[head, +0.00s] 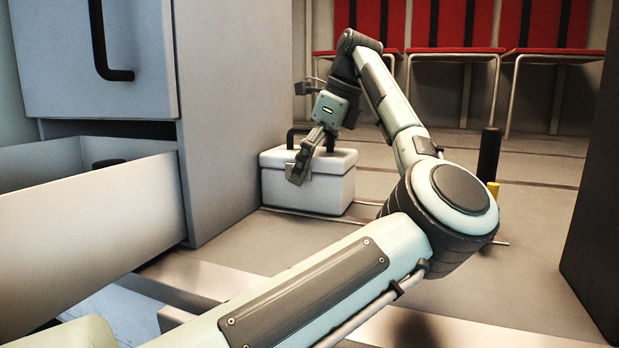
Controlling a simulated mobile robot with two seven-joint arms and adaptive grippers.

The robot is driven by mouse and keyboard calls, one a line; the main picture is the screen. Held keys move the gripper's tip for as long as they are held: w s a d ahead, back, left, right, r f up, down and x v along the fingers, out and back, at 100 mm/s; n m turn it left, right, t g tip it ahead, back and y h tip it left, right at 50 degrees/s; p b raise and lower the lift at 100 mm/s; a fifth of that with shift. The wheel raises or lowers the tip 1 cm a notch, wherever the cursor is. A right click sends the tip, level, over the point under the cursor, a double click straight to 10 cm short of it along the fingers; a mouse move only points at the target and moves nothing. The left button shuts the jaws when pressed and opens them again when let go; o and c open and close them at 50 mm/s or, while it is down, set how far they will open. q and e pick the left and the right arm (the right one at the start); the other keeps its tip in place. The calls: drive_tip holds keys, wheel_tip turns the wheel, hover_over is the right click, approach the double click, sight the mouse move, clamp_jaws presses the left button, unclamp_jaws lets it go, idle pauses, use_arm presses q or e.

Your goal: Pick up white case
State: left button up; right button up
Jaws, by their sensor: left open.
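The white case (331,192) stands upright on the floor beside the grey cabinet, with a dark handle on top and a latch at its front. My left gripper (301,130) is open, its fingers spread one above the other. The lower finger is in front of the case's lid and hides part of the lid and handle. The upper finger is above the case, near the cabinet side. I cannot tell whether the lower finger touches the case. My right gripper is out of view.
A grey cabinet (235,110) stands left of the case, with an open drawer (95,225) in front. Red seats (455,28) line the back wall. A black post (489,153) and a dark panel (592,190) stand at right.

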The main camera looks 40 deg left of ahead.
use_arm(q)
drive_tip(key=c, duration=1.4)
drive_tip(key=shift+r, duration=0.1)
